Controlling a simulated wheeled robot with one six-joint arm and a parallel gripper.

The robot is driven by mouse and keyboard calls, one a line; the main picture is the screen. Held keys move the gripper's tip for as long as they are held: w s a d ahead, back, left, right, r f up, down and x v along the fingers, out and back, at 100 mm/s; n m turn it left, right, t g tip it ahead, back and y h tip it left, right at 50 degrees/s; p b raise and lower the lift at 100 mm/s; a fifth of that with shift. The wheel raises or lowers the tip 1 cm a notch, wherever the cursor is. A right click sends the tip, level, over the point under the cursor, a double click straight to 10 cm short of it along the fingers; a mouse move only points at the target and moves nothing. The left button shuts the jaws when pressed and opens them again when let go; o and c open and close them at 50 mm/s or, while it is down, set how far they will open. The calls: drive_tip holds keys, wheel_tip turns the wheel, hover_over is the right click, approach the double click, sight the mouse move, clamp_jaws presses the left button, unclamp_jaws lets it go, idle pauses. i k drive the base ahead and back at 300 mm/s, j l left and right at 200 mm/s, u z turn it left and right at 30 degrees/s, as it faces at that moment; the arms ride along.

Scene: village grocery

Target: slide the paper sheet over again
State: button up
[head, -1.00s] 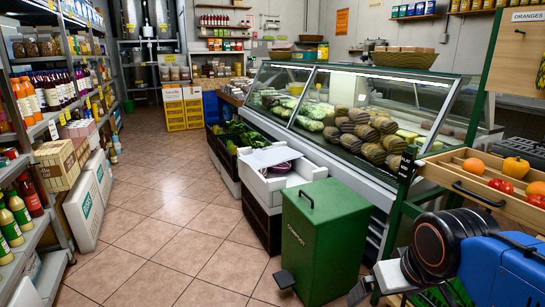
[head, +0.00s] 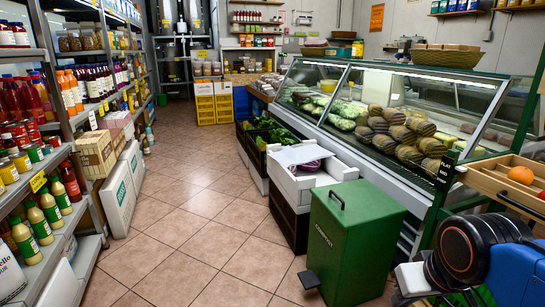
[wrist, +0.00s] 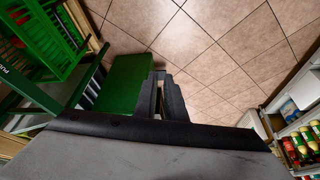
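The paper sheet (head: 301,154) is pale and thin. In the head view it lies over the left part of a white crate (head: 285,182), beside a dark purple item (head: 315,163) that shows at its right. My gripper (wrist: 162,78) shows in the wrist view as dark fingers over the tiled floor, beside the green bin. It is well apart from the sheet, and nothing shows held in it. A narrow strip shows between the fingers, but their opening is unclear. The sheet is not seen in the wrist view.
A green lidded bin (head: 350,240) stands in front of the white crate. It also shows in the wrist view (wrist: 120,85). The glass deli counter (head: 390,110) runs behind them. A wooden produce tray (head: 500,187) is at the right. Stocked shelves line the left; the tiled aisle (head: 190,210) is clear.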

sight(288, 157)
drive_tip(key=i+j+u, duration=0.4)
drive_tip(key=i+u, duration=0.4)
drive_tip(key=i, duration=0.15)
drive_tip(key=i+u, duration=0.4)
drive_tip(key=i+z, duration=0.15)
drive_tip(key=i, duration=0.3)
drive_tip(key=i+z, duration=0.15)
drive_tip(key=i, duration=0.35)
drive_tip(key=i+j+z, duration=0.15)
drive_tip(key=i, duration=0.3)
drive_tip(key=i+j+z, duration=0.15)
drive_tip(key=i, duration=0.3)
drive_tip(key=i+l+z, duration=0.1)
drive_tip(key=i+z, duration=0.25)
drive_tip(key=i+j+z, duration=0.1)
drive_tip(key=i+z, duration=0.25)
drive_tip(key=i, duration=0.2)
drive_tip(key=i+j+z, duration=0.15)
drive_tip(key=i+z, duration=0.2)
drive_tip(key=i, duration=0.15)
